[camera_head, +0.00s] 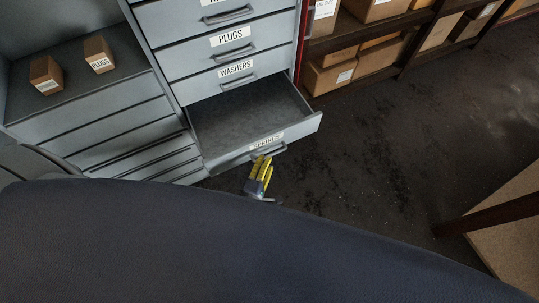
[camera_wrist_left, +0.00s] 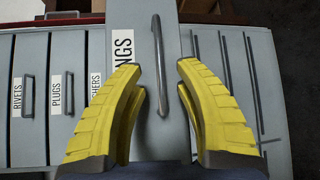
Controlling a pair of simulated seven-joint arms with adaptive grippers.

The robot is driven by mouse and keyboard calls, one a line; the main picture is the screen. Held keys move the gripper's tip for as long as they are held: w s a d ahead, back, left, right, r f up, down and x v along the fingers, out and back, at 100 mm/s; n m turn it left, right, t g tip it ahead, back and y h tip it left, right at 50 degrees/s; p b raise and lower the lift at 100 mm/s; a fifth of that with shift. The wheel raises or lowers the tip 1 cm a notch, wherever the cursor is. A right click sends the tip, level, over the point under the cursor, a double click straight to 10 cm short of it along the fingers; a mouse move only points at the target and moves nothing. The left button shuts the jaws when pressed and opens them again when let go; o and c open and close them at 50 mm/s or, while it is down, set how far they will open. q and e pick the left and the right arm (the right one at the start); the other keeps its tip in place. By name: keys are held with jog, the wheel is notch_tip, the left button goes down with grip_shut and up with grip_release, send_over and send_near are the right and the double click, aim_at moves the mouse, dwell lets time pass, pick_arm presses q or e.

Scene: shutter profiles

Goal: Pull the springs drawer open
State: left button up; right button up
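The springs drawer (camera_head: 246,112) is the lowest labelled drawer in the grey cabinet in the head view. It stands pulled out, and its grey interior looks empty. Its SPRINGS label is on the front, above the bar handle (camera_head: 268,151). My left gripper (camera_head: 262,160), with yellow ribbed fingers, is at this handle. In the left wrist view the gripper (camera_wrist_left: 160,72) is open, with the handle (camera_wrist_left: 156,40) running between the fingers and a gap on each side. The fingers partly hide the label (camera_wrist_left: 122,48). My right gripper is not in view.
Shut plugs (camera_head: 231,38) and washers (camera_head: 237,70) drawers are above. Two small boxes (camera_head: 46,75) (camera_head: 98,55) stand on a ledge at left. Shelves with cardboard boxes (camera_head: 330,72) stand at right. A wooden surface (camera_head: 510,235) is at lower right. The dark floor (camera_head: 370,160) between is clear.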

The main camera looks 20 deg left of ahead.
aim_at(270, 155)
pick_arm(q)
jog(key=shift+w+d+f, duration=0.1)
jog(key=shift+w+f, duration=0.05)
jog(key=shift+w, duration=0.95)
jog(key=shift+w+f, duration=0.15)
jog(key=shift+w, duration=0.9)
jog(key=shift+o, duration=0.2)
grip_shut()
